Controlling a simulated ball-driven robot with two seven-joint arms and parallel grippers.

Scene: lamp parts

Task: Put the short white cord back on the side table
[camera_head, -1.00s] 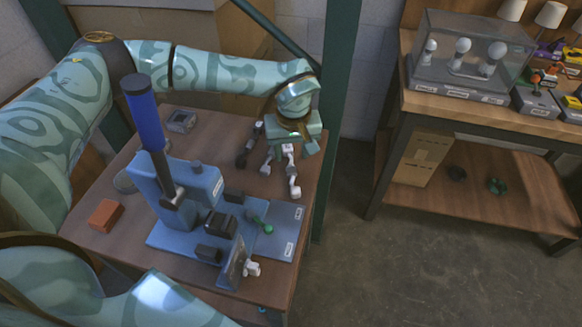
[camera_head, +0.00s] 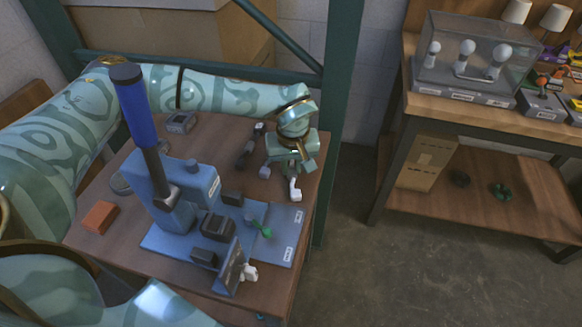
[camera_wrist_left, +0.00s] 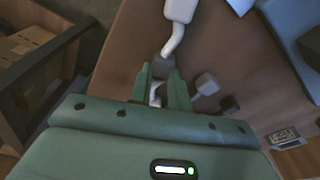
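The short white cord (camera_head: 295,189) lies on the brown wooden table (camera_head: 308,180), near its right edge. In the left wrist view the white cord (camera_wrist_left: 177,30) runs down from the top to a grey end piece just past my fingertips. My left gripper (camera_head: 291,166) is low over the cord's far part and hides some of it. In the left wrist view the gripper's two fingers (camera_wrist_left: 160,84) stand apart, with a bit of white between them. I see no clear grip on it. My right gripper is out of view.
A blue press (camera_head: 178,195) with a tall lever stands left of the gripper. Dark and grey cord pieces (camera_head: 246,152) lie close on the gripper's left. An orange block (camera_head: 101,217) sits at the left. A green post (camera_head: 338,120) rises behind the table's right edge.

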